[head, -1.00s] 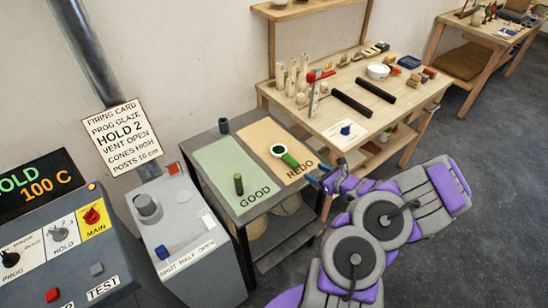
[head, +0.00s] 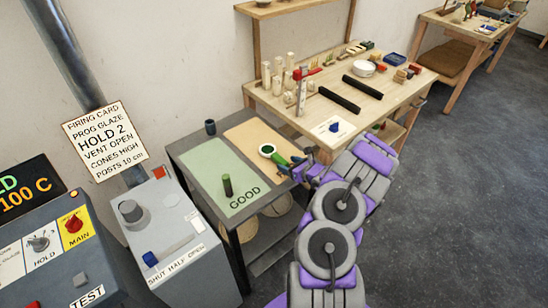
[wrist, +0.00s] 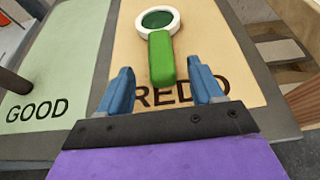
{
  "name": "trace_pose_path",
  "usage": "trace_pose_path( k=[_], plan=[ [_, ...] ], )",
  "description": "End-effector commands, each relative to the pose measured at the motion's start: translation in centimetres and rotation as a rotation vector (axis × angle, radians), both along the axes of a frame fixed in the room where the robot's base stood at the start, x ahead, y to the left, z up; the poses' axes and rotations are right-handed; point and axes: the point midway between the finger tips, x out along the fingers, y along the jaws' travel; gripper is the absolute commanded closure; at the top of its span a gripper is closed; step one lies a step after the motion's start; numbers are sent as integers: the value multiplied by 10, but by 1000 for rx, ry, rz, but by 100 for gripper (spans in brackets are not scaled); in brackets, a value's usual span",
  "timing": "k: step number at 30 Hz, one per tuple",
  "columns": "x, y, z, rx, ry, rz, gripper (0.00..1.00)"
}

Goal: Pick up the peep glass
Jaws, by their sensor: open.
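The peep glass is a white ring with a dark green lens (head: 267,150) and a green handle. It lies on the orange REDO panel (head: 252,132) of the small grey table. In the wrist view the handle (wrist: 161,58) points toward my gripper, and the ring is at the far end. My gripper (wrist: 161,85) is open, with its blue fingers on either side of the handle's near end. The handle appears in the gap, not gripped. In the head view my gripper (head: 300,170) is at the table's right edge, beside the handle end.
Grey control boxes (head: 160,225) stand at left.

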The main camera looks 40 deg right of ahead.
Motion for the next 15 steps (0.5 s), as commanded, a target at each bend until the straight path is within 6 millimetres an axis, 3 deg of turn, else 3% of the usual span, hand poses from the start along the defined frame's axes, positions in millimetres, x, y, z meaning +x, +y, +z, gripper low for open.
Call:
trace_pose_path(
  k=[15],
  plan=[
    [46,2,-19,0,0,3,34]
  ],
)
